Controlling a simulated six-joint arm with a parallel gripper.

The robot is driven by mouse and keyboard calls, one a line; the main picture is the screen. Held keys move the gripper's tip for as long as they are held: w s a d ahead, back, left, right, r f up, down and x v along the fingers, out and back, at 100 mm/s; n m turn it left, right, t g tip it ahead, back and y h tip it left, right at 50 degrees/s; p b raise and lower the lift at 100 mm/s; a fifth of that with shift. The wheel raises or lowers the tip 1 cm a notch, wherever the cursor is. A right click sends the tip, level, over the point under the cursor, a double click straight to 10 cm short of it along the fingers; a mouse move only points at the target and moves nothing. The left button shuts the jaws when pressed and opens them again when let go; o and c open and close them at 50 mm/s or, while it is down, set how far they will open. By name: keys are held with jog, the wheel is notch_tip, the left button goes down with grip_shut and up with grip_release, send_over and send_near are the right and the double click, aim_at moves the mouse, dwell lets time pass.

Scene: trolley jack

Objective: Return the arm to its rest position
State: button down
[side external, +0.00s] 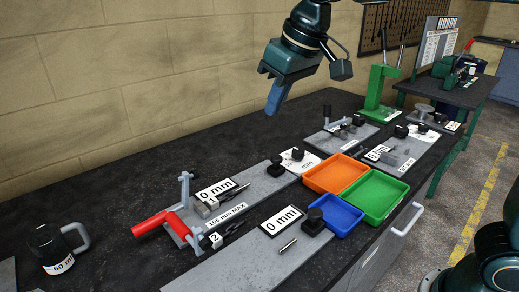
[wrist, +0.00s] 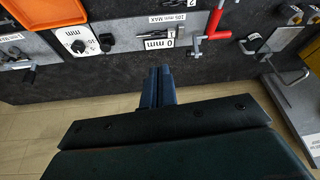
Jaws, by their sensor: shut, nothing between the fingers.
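My gripper (side external: 277,97) hangs above the back part of the dark workbench (side external: 110,197) in the side view, with its blue fingers pointing down. The fingers are shut with nothing between them. In the wrist view the shut fingers (wrist: 158,86) show from above, over the back edge of the bench. My gripper is clear of every object and touches nothing that I can see. My upper arm leaves the top of the side view.
A red-handled clamp (side external: 165,222) and a dark mug (side external: 52,247) stand at the left. Orange (side external: 334,174), green (side external: 373,196) and blue (side external: 336,213) trays sit at the right. A green press (side external: 378,95) stands behind them. The block wall (side external: 150,80) is close behind.

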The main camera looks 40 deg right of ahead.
jog(key=s+d+f, duration=0.2)
jog(key=s+d, duration=0.2)
jog(key=s, duration=0.3)
jog(key=s+d+f+m+t, duration=0.1)
jog(key=s+d+f, duration=0.2)
jog(key=s, duration=0.4)
jog(key=s+d+f+m+h, duration=0.1)
jog(key=s+d+f, duration=0.2)
jog(key=s+d, duration=0.2)
jog(key=s, duration=0.3)
jog(key=shift+d+f, duration=0.2)
jog(key=shift+d, duration=0.1)
